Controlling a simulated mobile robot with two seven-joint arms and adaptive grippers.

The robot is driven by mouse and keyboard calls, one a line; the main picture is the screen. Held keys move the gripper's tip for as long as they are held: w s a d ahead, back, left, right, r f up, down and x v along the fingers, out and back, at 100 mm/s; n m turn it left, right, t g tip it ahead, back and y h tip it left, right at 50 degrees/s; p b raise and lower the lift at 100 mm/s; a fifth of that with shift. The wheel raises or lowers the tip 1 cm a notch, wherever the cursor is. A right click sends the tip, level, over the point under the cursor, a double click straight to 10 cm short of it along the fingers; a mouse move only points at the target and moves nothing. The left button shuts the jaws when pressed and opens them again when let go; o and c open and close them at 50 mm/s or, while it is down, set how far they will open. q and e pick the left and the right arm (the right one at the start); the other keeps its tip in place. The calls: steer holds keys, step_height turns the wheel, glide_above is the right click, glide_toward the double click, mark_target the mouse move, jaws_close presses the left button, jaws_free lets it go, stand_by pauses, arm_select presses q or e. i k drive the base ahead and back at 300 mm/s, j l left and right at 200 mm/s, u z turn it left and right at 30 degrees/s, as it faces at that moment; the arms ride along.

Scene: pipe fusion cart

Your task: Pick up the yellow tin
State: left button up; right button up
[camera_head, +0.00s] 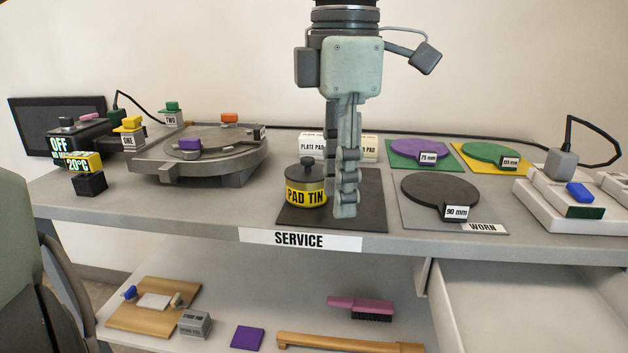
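The yellow tin (306,196) is a short round pot with a dark lid and knob and a yellow band reading "PAD TIN". It stands upright on a dark mat (371,212) above the "SERVICE" label. My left gripper (346,205) points straight down just right of the tin, its fingertips low near the mat. The fingers show nearly edge-on and overlap, so their opening is unclear. The tin shows no clear contact with them. My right gripper is not in view.
White "PLATE PAD" boxes (312,147) stand behind the tin. A round grey heater plate (200,158) is to the left. Discs on coloured mats, including a dark 90 mm disc (439,194), lie to the right. A lower shelf (260,310) holds a brush and board.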

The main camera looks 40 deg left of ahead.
mark_target(304, 195)
steer(key=j+z, duration=0.3)
steer(key=j, duration=0.4)
steer(key=j+z, duration=0.3)
steer(key=j, duration=0.45)
